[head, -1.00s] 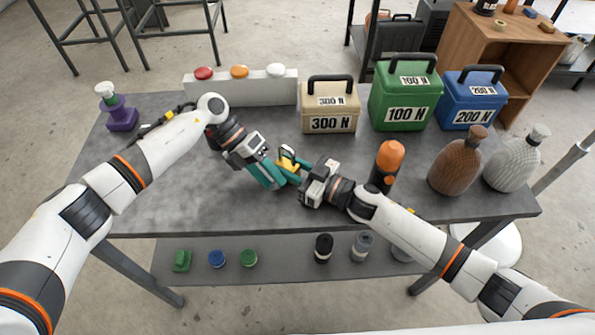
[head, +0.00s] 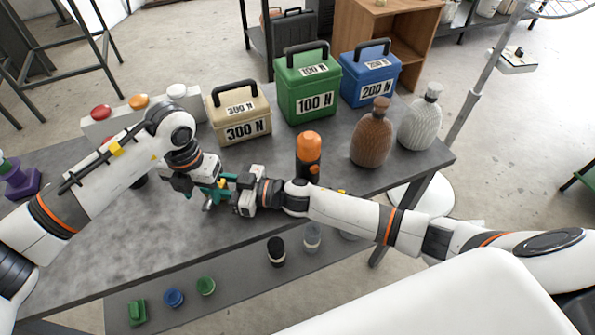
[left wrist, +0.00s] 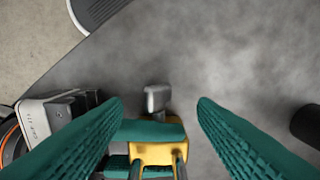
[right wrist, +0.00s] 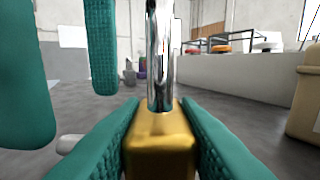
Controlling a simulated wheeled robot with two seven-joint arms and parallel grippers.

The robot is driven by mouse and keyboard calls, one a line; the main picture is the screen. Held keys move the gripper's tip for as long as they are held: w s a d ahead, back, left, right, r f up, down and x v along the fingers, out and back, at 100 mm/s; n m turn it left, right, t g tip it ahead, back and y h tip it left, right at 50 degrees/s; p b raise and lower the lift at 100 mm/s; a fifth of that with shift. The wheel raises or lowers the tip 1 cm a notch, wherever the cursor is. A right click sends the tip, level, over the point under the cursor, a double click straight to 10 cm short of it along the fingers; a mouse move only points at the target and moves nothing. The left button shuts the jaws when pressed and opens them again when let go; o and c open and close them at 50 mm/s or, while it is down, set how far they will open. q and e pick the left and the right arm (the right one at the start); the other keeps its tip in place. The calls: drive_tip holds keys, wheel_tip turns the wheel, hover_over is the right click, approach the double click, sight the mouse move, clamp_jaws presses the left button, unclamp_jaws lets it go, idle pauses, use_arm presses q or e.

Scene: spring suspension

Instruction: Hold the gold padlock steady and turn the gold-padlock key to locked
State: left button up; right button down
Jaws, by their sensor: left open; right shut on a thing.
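The gold padlock (right wrist: 160,140) is held between the teal fingers of my right gripper (right wrist: 160,120), its silver shackle (right wrist: 161,55) standing up in the right wrist view. In the left wrist view the padlock (left wrist: 155,153) shows at the bottom middle. The grey key (left wrist: 157,98) sticks out from it. My left gripper (left wrist: 160,110) is open, with one finger on each side of the key and a gap to both. In the head view my left gripper (head: 211,194) meets my right gripper (head: 235,186) over the table, and they mostly hide the padlock.
Beige (head: 239,115), green (head: 307,86) and blue (head: 370,76) weight boxes stand behind. An orange-topped black bottle (head: 308,155), a brown bottle (head: 372,135) and a grey bottle (head: 418,120) are to the right. A white button panel (head: 150,117) is behind the left arm. The front-left tabletop is clear.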

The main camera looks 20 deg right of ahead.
sight(206, 204)
use_arm(q)
wheel_tip(206, 204, up, 9)
drive_tip(key=s+d+f+m+g+h, duration=0.2)
drive_tip(key=s+d+g+h, duration=0.2)
drive_tip(key=s+d+h, duration=0.45)
drive_tip(key=s+d+r+n+g+h, duration=0.2)
drive_tip(key=s+d+r+h, duration=0.4)
drive_tip(key=d+r+h, duration=0.1)
drive_tip(key=shift+s+r+h, duration=0.2)
drive_tip(key=shift+r+h, duration=0.65)
drive_tip(key=shift+h, duration=0.3)
drive_tip(key=shift+c, duration=0.4)
